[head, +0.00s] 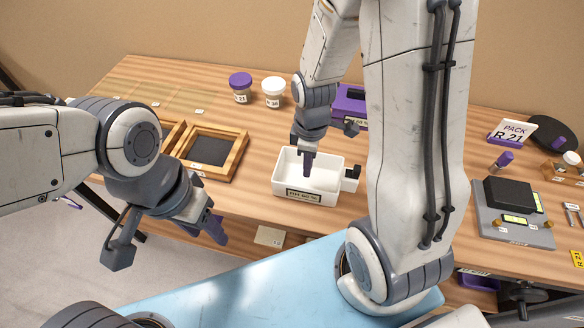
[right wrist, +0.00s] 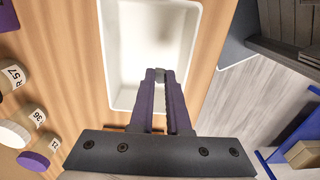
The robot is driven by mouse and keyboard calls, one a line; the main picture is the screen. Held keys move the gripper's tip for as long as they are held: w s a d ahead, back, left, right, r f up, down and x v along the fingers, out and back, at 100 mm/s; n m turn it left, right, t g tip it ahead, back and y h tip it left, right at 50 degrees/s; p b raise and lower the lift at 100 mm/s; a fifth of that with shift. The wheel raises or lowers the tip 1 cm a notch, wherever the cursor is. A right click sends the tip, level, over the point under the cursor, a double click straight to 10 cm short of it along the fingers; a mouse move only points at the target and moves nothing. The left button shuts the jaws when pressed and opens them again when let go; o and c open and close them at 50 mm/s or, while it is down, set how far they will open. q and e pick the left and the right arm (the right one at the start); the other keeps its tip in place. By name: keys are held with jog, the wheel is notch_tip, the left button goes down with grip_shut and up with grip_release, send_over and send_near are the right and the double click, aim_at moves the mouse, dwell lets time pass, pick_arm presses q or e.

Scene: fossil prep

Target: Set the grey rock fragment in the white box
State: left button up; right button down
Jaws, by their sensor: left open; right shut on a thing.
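The white box (head: 325,188) stands on the wooden table near its front edge, with a label on its front. My right gripper (head: 307,165) points down into its opening. In the right wrist view its purple fingers (right wrist: 160,76) are shut on the small grey rock fragment (right wrist: 159,73), with the white box (right wrist: 118,60) around and below it. Whether the fragment touches the box floor I cannot tell. The fragment is hidden in the head view. My left gripper (head: 215,229) is open and empty, in front of the table at the left.
A wooden framed tray (head: 238,150) lies left of the box. Purple-lidded (head: 240,88) and white-lidded (head: 273,92) jars stand behind. A purple box (head: 349,104) is close behind the white box. A grey scale (head: 497,228) bearing a black block is at the right.

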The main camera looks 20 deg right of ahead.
send_over(291, 179)
notch_tip(291, 179, down, 3)
jog(key=shift+f, duration=0.1)
jog(key=shift+f+p, duration=0.3)
jog(key=shift+f, duration=1.7)
jog(key=shift+f, duration=0.2)
jog(key=c, duration=0.9)
grip_release()
jog(key=shift+r, duration=0.15)
